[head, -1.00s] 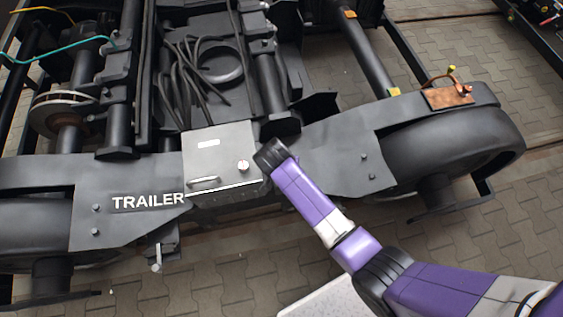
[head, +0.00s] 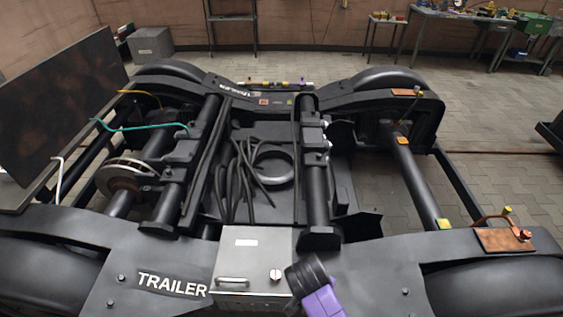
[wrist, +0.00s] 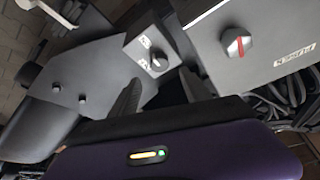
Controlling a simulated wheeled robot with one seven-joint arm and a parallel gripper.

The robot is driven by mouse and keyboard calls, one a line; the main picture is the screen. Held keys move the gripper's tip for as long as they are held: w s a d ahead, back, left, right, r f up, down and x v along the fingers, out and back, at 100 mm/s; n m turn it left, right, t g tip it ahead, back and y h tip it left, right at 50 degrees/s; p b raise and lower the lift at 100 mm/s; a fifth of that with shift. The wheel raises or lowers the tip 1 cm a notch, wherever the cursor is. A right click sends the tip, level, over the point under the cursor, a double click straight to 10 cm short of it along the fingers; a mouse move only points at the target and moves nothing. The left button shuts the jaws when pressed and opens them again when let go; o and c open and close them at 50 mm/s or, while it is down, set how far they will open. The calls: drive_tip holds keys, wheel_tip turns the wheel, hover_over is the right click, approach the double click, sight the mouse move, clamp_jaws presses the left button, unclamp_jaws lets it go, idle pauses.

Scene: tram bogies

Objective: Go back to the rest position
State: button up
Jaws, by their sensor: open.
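My gripper (wrist: 160,95) shows in the wrist view as two dark fingers, spread apart with nothing seen between them. Beyond them is a small plate with a grey knob (wrist: 158,62) and white marks. In the head view, the dark end of my arm is at the bottom centre, over the right edge of a grey metal box (head: 250,253). The fingers cannot be made out there. The box has a handle (head: 232,281) and a round knob (head: 276,275) on its front. In the wrist view, a large knob with a red line (wrist: 236,42) sits on a grey panel.
The black bogie frame marked TRAILER (head: 120,290) spans the front, with cables (head: 240,180), axles and a brake disc (head: 130,178) behind. A copper-coloured plate (head: 503,240) lies at right. Workbenches (head: 470,20) stand at the back; the paved floor (head: 490,110) at right is open.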

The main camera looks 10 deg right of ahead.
drive_tip(key=w+a+r+n+t+y, duration=0.3)
drive_tip(key=w+a+r+n+t, duration=0.15)
drive_tip(key=r+t, duration=0.35)
drive_tip(key=s+d+r+n+t, duration=0.1)
drive_tip(key=s+d+r, duration=0.1)
drive_tip(key=s+r, duration=0.4)
drive_tip(key=s+d+r+n+t, duration=0.1)
drive_tip(key=s+r, duration=0.5)
drive_tip(key=s, duration=1.1)
drive_tip(key=s+d+r+n+t, duration=0.1)
drive_tip(key=s+d+r, duration=0.2)
drive_tip(key=s, duration=0.9)
wheel_tip(320, 180, up, 3)
drive_tip(key=shift+d+f, duration=0.1)
drive_tip(key=shift+d, duration=0.3)
